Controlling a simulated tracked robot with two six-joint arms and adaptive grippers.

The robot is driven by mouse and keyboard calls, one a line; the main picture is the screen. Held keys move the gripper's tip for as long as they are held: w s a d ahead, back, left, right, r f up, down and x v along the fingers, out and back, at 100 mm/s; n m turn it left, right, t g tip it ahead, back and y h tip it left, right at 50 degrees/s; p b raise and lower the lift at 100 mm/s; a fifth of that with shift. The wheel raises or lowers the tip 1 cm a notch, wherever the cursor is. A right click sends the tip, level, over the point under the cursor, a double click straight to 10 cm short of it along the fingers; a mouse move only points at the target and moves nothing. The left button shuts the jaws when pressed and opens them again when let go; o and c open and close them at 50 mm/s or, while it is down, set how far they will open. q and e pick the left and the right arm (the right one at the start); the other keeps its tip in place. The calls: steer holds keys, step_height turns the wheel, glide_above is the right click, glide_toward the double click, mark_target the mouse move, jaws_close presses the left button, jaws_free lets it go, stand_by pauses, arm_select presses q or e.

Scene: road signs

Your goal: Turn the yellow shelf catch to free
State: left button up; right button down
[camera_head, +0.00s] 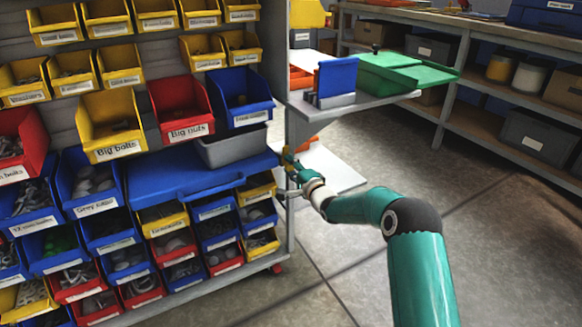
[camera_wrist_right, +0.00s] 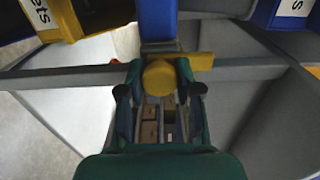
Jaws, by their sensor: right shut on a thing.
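The yellow shelf catch (camera_wrist_right: 200,61) shows in the wrist view as a short bar reaching right from a round yellow knob (camera_wrist_right: 159,78). My right gripper (camera_wrist_right: 160,100) is shut on it, with the knob between its two fingers. In the head view my right gripper (camera_head: 293,174) is at the rack's right upright, and a little yellow shows by its fingers. The fingers and the small size there hide most of the catch. My left gripper is in neither view.
A rack of labelled bins, among them a red bin (camera_head: 181,108), fills the left. A blue shelf (camera_head: 175,174) lies beside the gripper. Grey side shelves (camera_head: 335,101) stand to the right. The floor (camera_head: 480,240) at right is clear.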

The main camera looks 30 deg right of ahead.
steer(key=shift+d, duration=0.2)
steer(key=c, duration=1)
jaws_free()
steer(key=shift+o, duration=1)
steer(key=shift+a, duration=0.1)
steer(key=s, duration=1.2)
steer(key=shift+w+f, duration=0.1)
